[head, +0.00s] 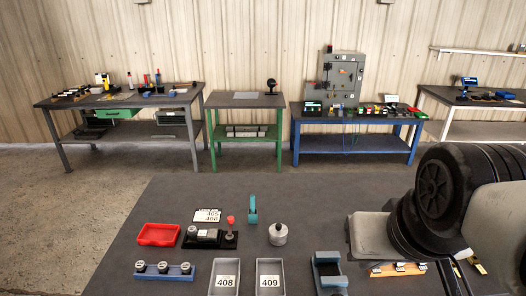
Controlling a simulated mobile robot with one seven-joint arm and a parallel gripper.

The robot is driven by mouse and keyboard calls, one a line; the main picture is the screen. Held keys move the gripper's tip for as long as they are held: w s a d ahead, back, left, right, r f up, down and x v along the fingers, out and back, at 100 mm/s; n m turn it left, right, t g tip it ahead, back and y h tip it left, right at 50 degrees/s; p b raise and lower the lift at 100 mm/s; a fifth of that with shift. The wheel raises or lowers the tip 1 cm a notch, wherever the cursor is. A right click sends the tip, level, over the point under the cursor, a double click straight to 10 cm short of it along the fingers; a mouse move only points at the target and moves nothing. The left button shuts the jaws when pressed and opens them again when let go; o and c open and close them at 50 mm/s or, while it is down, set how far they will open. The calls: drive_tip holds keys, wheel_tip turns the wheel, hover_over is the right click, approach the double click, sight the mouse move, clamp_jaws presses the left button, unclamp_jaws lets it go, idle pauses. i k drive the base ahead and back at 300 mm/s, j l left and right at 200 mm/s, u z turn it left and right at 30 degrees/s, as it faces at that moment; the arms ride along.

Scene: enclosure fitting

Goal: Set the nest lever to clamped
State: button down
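The nest (207,237) is a small black fixture on the dark near table, left of the middle. A grey part seems to sit in it. A lever with a red knob (230,219) stands about upright at its right end. I cannot tell from this view whether it is clamped. My arm fills the right side of the head view, well to the right of the nest. My gripper's fingertips cannot be made out among the dark parts below the arm. No gripper touches the lever.
On the near table (120,237) are a red tray (158,234), a label card (207,215), a blue rack (165,272), bins 408 (225,265) and 409 (269,265), a teal clamp-like piece (252,209), a grey knobbed cylinder (278,235) and a blue-grey fixture (328,272). Several benches stand along the back wall.

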sight(229, 238)
drive_tip(key=j+z, duration=0.2)
drive_tip(key=j, duration=0.55)
drive_tip(key=k+j+z, duration=0.15)
drive_tip(key=j, duration=0.65)
